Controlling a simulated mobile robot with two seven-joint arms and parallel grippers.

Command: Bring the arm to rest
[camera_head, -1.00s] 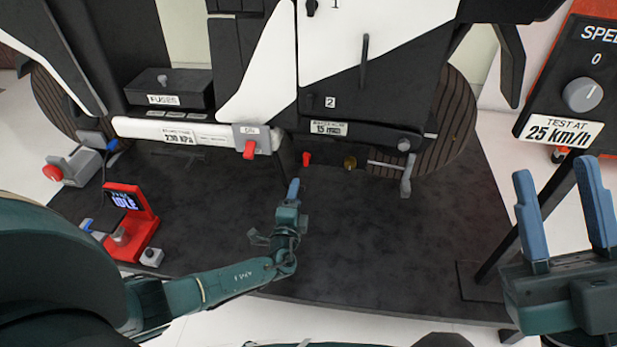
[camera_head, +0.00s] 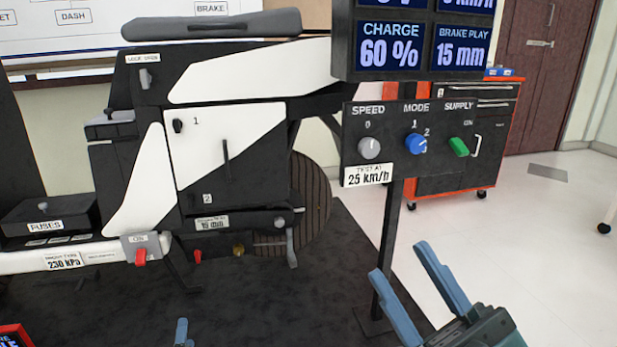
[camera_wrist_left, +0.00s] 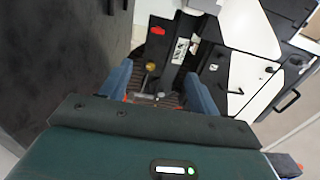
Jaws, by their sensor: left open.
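My left gripper (camera_head: 182,332) shows only as a blue fingertip at the bottom edge of the head view. In the left wrist view my left gripper (camera_wrist_left: 157,80) has its two blue fingers apart with nothing held between them. Beyond them lie the rig's lower parts, including a brass-coloured knob (camera_wrist_left: 151,67) and a red part (camera_wrist_left: 157,30). My right gripper (camera_head: 400,262) is at the lower right of the head view, its blue fingers apart and empty, in front of the control post. Most of my left arm is out of the head view.
The black-and-white chassis rig (camera_head: 233,152) stands at the left and middle. A control panel (camera_head: 407,146) with speed, mode and supply knobs stands on a post (camera_head: 391,245). A red-and-black cabinet (camera_head: 470,170) is behind it. Pale floor (camera_head: 545,230) at the right is largely clear.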

